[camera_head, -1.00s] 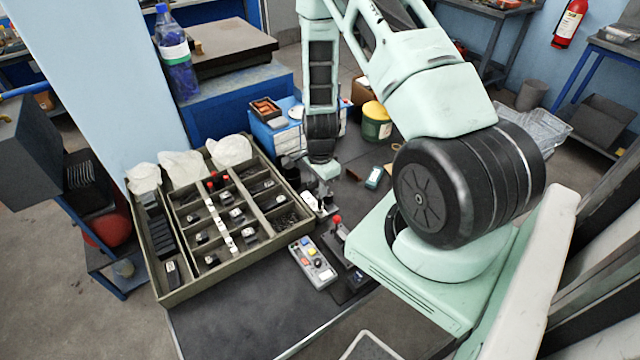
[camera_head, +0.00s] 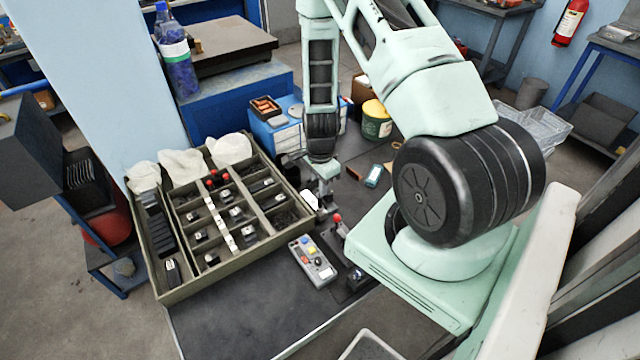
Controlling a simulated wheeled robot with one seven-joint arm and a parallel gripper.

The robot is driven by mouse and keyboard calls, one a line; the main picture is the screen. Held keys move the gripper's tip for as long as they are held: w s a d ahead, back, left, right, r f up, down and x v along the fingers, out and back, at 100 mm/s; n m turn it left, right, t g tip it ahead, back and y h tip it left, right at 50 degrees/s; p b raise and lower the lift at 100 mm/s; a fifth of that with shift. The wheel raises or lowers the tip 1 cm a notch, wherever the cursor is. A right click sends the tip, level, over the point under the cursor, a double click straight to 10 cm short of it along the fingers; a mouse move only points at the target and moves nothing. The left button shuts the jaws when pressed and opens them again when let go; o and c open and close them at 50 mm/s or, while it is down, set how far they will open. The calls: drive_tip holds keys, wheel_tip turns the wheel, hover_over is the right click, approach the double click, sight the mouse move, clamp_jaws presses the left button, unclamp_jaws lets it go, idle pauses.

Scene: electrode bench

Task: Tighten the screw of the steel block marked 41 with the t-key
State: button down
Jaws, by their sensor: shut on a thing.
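My gripper (camera_head: 324,200) points down over the right side of the bench, just right of the compartment tray (camera_head: 213,275). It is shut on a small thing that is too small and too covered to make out. I cannot tell whether this is the t-key. A small white-faced piece (camera_head: 310,201) shows just left of the fingers; whether they touch is unclear. Several small blocks with pale faces sit in the tray, one of them a block (camera_head: 212,259) near its front. No number is legible, so I cannot pick out the block marked 41. No screw shows clearly.
A grey control box with coloured buttons (camera_head: 313,262) and a red-knobbed device (camera_head: 337,220) stand close to my gripper. A blue drawer unit (camera_head: 277,138) and a yellow-lidded tub (camera_head: 376,122) are behind. The bench front (camera_head: 235,318) is clear.

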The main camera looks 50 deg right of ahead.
drive_tip(key=shift+f+b, duration=0.45)
drive_tip(key=shift+f, duration=0.2)
idle(0.5)
drive_tip(key=m, duration=0.6)
drive_tip(key=shift+m, duration=0.3)
drive_tip(key=m, duration=0.6)
drive_tip(key=m+b, duration=0.1)
drive_tip(key=m, duration=0.5)
drive_tip(key=shift+f+m, duration=0.1)
drive_tip(key=shift+m, duration=0.3)
drive_tip(key=m+b, duration=0.1)
drive_tip(key=m, duration=0.4)
drive_tip(key=m+b, duration=0.1)
drive_tip(key=m, duration=0.2)
drive_tip(key=shift+n+p, duration=0.35)
drive_tip(key=shift+n, duration=1.05)
